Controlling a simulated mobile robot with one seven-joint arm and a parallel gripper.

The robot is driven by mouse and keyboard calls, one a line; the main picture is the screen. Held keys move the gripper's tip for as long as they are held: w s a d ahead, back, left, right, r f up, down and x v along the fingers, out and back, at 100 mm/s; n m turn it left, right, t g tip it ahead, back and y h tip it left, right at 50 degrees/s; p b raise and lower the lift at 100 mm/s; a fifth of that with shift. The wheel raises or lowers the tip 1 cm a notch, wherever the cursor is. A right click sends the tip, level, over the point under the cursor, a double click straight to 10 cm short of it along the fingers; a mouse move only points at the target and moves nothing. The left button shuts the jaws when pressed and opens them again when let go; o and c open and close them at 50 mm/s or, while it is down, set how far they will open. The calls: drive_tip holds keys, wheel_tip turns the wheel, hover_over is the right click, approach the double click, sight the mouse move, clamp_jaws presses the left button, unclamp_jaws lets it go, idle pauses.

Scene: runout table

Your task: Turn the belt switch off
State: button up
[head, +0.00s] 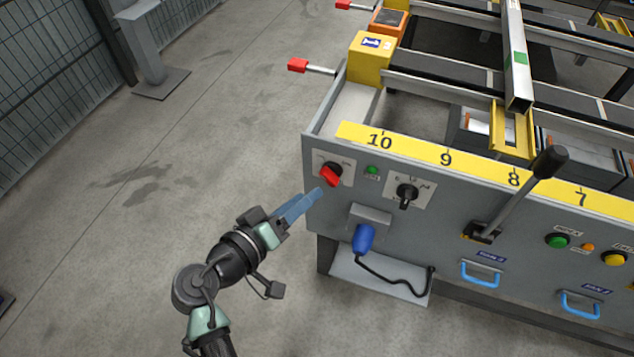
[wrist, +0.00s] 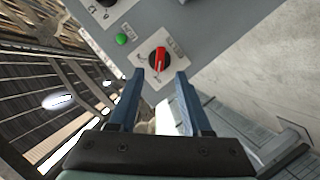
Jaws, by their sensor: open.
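A red rotary switch (head: 329,175) sits on a pale plate at the left end of the grey front panel; its label is too small to read. In the wrist view the red knob (wrist: 158,59) lies just beyond the fingertips, centred between them, with its grip tilted slightly from upright. My gripper (head: 306,203) has blue fingers pointing at this switch from the lower left. In the wrist view my gripper (wrist: 160,80) is open and empty, and no contact with the knob shows. A black rotary switch (head: 406,194) sits further right on its own plate.
A green lamp (head: 372,170) sits between the two switches. A blue plug (head: 363,238) with a black cable is below. A black-handled lever (head: 520,190) sticks out further right. A red-tipped rod (head: 299,65) juts left from the table.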

drive_tip(key=v, duration=0.6)
drive_tip(key=shift+s+p, duration=0.25)
drive_tip(key=shift+p, duration=0.05)
drive_tip(key=shift+a, duration=0.1)
